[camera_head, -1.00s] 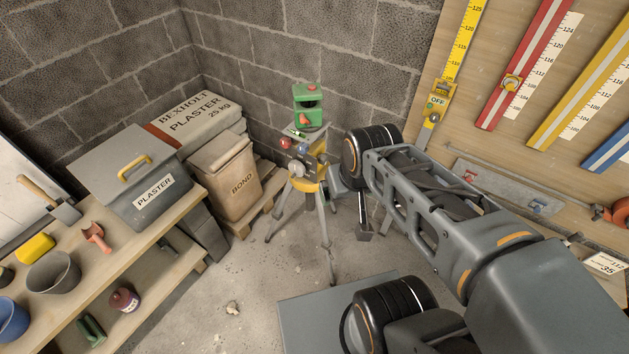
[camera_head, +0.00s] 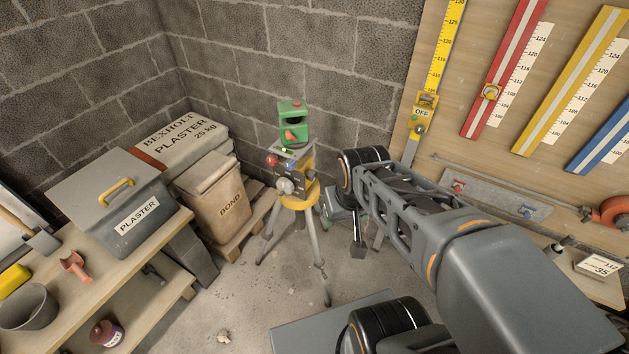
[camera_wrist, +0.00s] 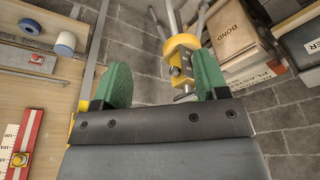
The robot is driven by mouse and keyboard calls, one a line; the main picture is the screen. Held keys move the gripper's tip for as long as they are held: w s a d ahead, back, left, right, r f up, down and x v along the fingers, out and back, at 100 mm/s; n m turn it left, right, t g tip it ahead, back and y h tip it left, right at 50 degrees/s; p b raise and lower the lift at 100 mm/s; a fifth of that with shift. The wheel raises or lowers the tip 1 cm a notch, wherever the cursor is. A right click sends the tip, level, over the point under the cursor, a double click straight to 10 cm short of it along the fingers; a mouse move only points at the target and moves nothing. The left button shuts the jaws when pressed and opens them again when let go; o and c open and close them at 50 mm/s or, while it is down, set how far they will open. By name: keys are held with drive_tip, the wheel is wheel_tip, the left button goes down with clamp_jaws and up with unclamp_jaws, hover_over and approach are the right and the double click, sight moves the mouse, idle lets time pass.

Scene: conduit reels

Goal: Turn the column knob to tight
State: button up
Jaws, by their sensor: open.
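A tripod (camera_head: 318,258) with a yellow head (camera_head: 303,196) stands on the floor near the wall corner. A pale round knob (camera_head: 285,185) is on its front, with a red knob (camera_head: 272,160) and a blue knob (camera_head: 289,163) above. I cannot tell which is the column knob. A green device (camera_head: 294,122) sits on top. In the wrist view, my gripper (camera_wrist: 163,80) has its two green fingers spread with nothing between them. The yellow head (camera_wrist: 183,45) appears beyond, toward the right finger, apart from it. In the head view, my arm hides most of the gripper, right of the tripod.
A bench (camera_head: 130,292) with a grey plaster box (camera_head: 105,200) is at left. A board with rulers (camera_head: 470,170) is at right. Floor left of the tripod is mostly clear.

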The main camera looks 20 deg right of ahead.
drive_tip(key=w+d+f+m+g+y+b, duration=0.1)
drive_tip(key=f+b, duration=0.1)
drive_tip(key=f, duration=0.3)
drive_tip(key=w+d+f+m+g+y+b, duration=0.1)
drive_tip(key=f+b, duration=0.2)
drive_tip(key=f, duration=0.2)
drive_tip(key=w+d+f+m+y+b, duration=0.1)
drive_tip(key=f+m+b, duration=0.1)
drive_tip(key=f, duration=0.4)
drive_tip(key=shift+d+g+y, duration=0.2)
drive_tip(key=shift+g+y, duration=0.2)
drive_tip(key=c, duration=0.3)
drive_tip(key=n+t+y+b, duration=0.4)
drive_tip(key=t+y+b, duration=0.35)
drive_tip(key=t, duration=0.65)
approach(315, 176)
drive_tip(key=shift+y, duration=0.45)
drive_tip(key=x, duration=1)
drive_tip(key=shift+w+f+p, duration=0.2)
drive_tip(key=shift+f+p, duration=0.05)
drive_tip(key=shift+p, duration=0.1)
drive_tip(key=shift+c, duration=0.6)
drive_tip(key=c, duration=0.5)
